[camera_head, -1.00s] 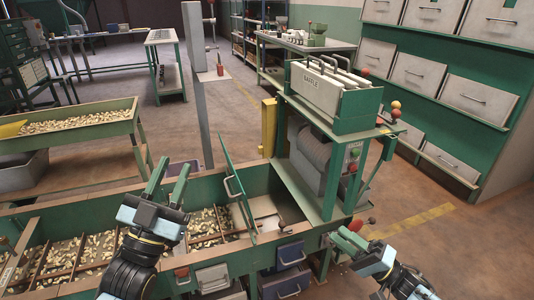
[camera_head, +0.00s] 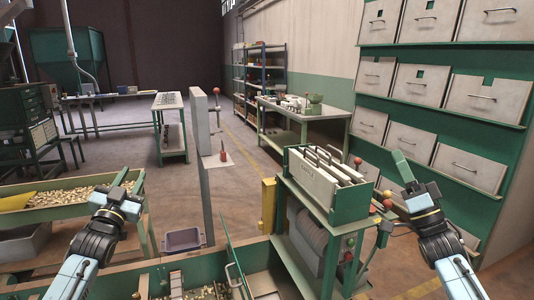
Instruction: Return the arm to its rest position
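My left gripper (camera_head: 122,190) is raised at the left, in front of the green nut trough. Its green fingers blend with the green trough edge behind, so their spacing is unclear. My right gripper (camera_head: 393,180) is raised at the right, beside the green-framed machine (camera_head: 325,190). Its green fingers look spread apart, with nothing seen between them. Both arms come in from the lower edge and appear clear of the furniture.
The long green bin (camera_head: 190,272) with nuts and an upright green flap (camera_head: 236,268) lies at the bottom. A nut trough (camera_head: 60,212) stands at left, a grey post (camera_head: 202,150) at centre. Drawers (camera_head: 420,80) line the right wall.

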